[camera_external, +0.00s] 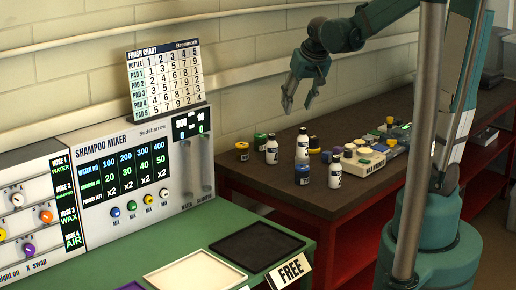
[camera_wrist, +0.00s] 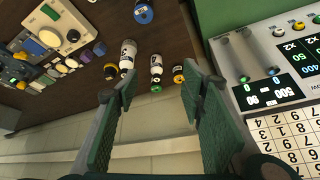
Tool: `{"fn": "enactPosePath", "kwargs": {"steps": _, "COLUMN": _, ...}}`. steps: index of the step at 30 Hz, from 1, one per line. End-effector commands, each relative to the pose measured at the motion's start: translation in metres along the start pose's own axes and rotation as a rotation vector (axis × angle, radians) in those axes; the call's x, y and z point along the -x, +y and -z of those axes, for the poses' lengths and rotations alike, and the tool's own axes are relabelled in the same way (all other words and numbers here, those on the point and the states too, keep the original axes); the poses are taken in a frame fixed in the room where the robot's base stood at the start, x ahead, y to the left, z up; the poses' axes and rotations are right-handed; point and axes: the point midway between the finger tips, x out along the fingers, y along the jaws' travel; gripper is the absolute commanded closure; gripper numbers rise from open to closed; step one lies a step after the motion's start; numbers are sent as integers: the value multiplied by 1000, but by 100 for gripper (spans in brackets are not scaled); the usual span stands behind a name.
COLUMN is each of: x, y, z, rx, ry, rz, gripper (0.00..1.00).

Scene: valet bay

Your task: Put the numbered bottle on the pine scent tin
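My gripper (camera_external: 299,101) is open and empty in the air above and behind the bottles. In the wrist view two bottles (camera_wrist: 128,57) and the green-lidded tin (camera_wrist: 156,86) show beyond my spread fingers (camera_wrist: 166,103).
A yellow-lidded tin (camera_external: 242,152) and a blue-lidded tin (camera_external: 302,175) stand near the bottles. The shampoo mixer (camera_external: 140,175), finish chart (camera_external: 165,78), black tray (camera_external: 256,243) and white tray (camera_external: 195,277) are on the left.

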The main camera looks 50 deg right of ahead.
Motion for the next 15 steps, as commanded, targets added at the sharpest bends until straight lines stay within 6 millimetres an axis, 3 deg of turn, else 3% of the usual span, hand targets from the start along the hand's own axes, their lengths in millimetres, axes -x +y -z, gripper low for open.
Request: {"fn": "enactPosePath", "kwargs": {"steps": 15, "x": 69, "y": -35, "z": -72, "rx": 171, "ry": 49, "rz": 85, "gripper": 60}}
